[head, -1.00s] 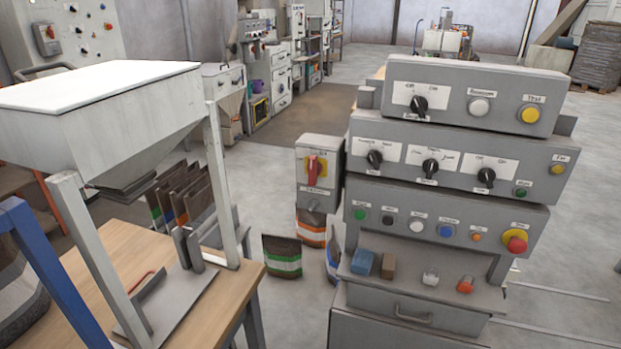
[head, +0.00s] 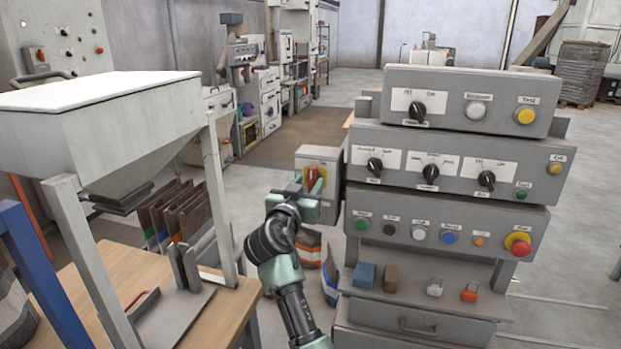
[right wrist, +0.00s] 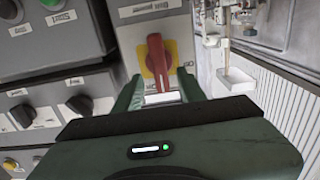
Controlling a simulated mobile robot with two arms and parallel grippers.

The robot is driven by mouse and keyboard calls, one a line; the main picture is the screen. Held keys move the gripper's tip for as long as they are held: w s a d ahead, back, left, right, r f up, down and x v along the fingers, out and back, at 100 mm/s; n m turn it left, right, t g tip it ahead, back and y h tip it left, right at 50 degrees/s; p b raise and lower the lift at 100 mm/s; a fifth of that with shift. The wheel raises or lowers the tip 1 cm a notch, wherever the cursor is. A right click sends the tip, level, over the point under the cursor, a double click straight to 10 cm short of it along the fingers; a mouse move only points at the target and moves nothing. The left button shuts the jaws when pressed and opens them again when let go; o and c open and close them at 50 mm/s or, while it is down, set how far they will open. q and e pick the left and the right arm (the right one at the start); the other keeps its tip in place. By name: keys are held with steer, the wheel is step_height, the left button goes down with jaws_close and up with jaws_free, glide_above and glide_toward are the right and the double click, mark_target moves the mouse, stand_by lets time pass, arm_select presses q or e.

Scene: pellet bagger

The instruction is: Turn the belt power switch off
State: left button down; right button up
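A red rotary handle on a yellow plate, on a grey switch box (head: 318,157), shows in the right wrist view as the red switch handle (right wrist: 157,58). Its lettering is upside down there and too small to read surely. My right gripper (head: 298,187) is in front of this box and partly hides the handle in the head view. In the right wrist view my right gripper (right wrist: 159,88) is open, its two green fingers apart on either side of the handle's near end. I cannot tell whether they touch it. My left gripper is not in view.
A grey control console (head: 450,150) with knobs and buttons stands close to the right of the switch box. A white hopper (head: 130,125) stands on a wooden table (head: 235,302) at left. Filled bags (head: 308,248) stand on the floor below the box.

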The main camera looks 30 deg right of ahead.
mark_target(313, 181)
steer(key=shift+x, duration=1.35)
steer(key=shift+a, duration=0.1)
jaws_close()
